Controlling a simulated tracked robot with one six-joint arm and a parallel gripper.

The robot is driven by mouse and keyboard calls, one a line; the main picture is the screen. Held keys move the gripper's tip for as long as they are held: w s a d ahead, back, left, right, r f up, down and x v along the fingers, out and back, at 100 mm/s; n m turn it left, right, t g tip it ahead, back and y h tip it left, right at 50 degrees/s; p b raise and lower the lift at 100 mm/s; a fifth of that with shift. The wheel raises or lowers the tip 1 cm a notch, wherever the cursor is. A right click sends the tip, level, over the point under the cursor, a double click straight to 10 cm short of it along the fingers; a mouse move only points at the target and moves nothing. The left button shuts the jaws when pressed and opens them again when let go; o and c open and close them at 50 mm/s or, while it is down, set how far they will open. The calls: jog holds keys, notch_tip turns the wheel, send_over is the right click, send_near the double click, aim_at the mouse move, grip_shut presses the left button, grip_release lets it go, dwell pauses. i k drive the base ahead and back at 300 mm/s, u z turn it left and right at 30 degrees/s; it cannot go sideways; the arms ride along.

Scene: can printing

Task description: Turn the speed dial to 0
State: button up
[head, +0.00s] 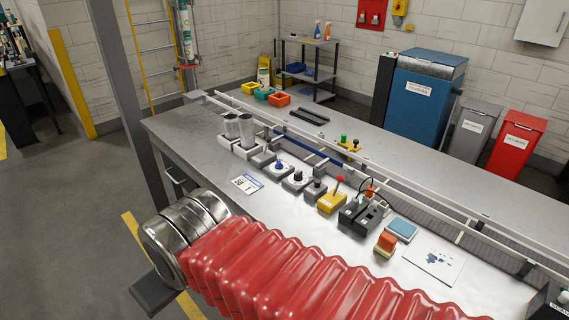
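A dark block (157,292) beneath the rings may be part of my gripper. No fingertips can be made out. Nothing of mine visibly touches a knob.
Two metal cans (239,128) stand left of the dials, and a printed card (247,184) lies in front. A rail runs behind.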

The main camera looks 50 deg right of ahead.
aim_at(298, 177)
jog(key=z, duration=0.3)
jog(key=i, duration=0.7)
jog(key=z, duration=0.85)
jog(key=i, duration=0.6)
jog(key=z, duration=0.35)
